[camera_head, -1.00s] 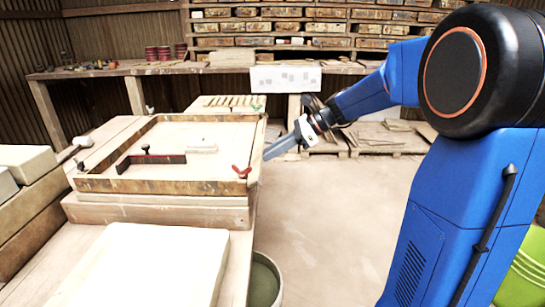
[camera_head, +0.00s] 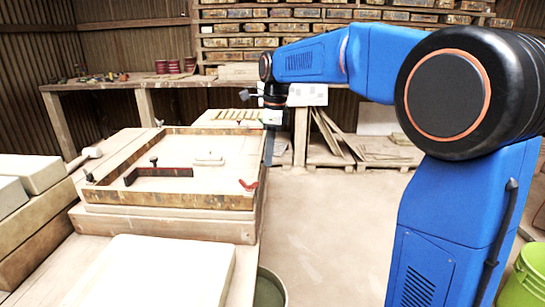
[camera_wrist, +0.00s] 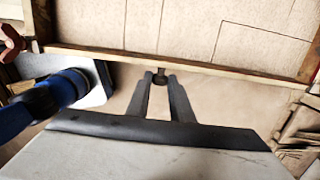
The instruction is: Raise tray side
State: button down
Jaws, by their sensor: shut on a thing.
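The wooden-framed tray (camera_head: 165,199) lies flat on the table in the head view, with a pale floor. Its right side (camera_head: 258,160) stands beside my gripper (camera_head: 268,156), which points down. In the wrist view the side's rail (camera_wrist: 215,69) runs across the picture, and a small dark knob (camera_wrist: 160,74) sits between my fingertips. My gripper is shut on this knob. A red wing nut (camera_head: 248,185) is at the front right corner; it also shows in the wrist view (camera_wrist: 12,43). A dark red bar (camera_head: 160,172) lies in the tray.
A pale slab (camera_head: 150,270) lies in front of the tray, and blocks (camera_head: 35,172) stand at left. A bucket (camera_head: 270,288) is on the floor below the table's right edge. Boards (camera_head: 330,135) lean at the back.

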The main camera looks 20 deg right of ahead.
jog(key=shift+w+a+r+h, duration=0.1)
jog(key=shift+a+h, duration=0.15)
jog(key=shift+h, duration=0.35)
jog(key=c, duration=1.6)
grip_release()
jog(key=r, duration=1.7)
jog(key=shift+a+r, duration=0.2)
